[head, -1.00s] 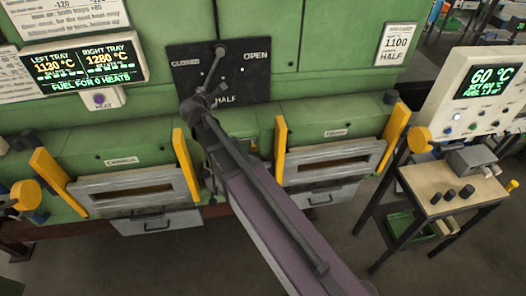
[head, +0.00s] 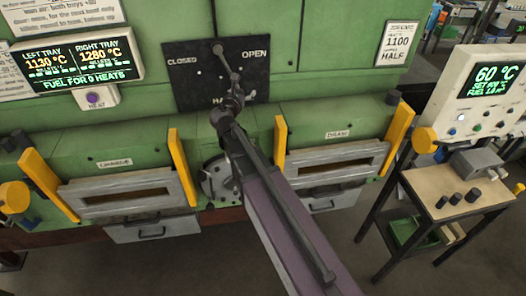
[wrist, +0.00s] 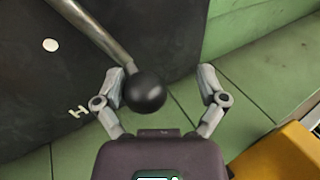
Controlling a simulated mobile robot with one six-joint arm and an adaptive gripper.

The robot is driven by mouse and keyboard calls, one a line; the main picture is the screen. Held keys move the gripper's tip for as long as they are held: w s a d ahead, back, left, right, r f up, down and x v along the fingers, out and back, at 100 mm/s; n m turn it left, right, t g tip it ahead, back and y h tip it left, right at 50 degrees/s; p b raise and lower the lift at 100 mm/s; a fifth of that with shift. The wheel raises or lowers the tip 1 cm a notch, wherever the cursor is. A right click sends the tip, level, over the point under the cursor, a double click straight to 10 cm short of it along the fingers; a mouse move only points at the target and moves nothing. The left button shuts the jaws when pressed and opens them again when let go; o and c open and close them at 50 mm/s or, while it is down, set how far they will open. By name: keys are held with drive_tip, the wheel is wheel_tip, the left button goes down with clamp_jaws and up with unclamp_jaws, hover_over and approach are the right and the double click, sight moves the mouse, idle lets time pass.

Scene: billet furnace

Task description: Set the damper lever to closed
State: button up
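The damper lever (head: 227,63) is a grey rod on a black plate (head: 185,85) marked CLOSED at left, OPEN at right and a partly hidden HALF below. It hangs from a pivot at the top and slants down to the right, between HALF and OPEN. Its black ball knob (wrist: 145,91) shows clearly in the wrist view. My gripper (head: 236,92) is open around the knob, which also sits between its fingers (wrist: 163,85) in the wrist view. The left finger is close to or against the knob; a clear gap remains at the right finger.
Two furnace doors (head: 75,198) (head: 300,181) with yellow side bars (head: 182,168) lie below the plate. A display (head: 77,60) stands at left. A small table (head: 425,188) and a control panel (head: 450,105) stand at right.

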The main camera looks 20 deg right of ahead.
drive_tip(key=s+a+r+n+t, duration=0.15)
drive_tip(key=s+a, duration=0.35)
drive_tip(key=s, duration=0.7)
drive_tip(key=s+d+f+m+g+b, duration=0.2)
drive_tip(key=d+f+m+g+b, duration=0.1)
drive_tip(key=f+m, duration=0.3)
drive_tip(key=s+d+f+m+g+b, duration=0.2)
drive_tip(key=d+f+m+g+b, duration=0.1)
drive_tip(key=f+m, duration=0.4)
drive_tip(key=shift+s+d+f+g+b, duration=0.2)
drive_tip(key=shift+d+f+g+b, duration=0.15)
drive_tip(key=shift+d+f+g, duration=0.55)
drive_tip(key=shift+a+f, duration=0.2)
drive_tip(key=shift+f, duration=0.05)
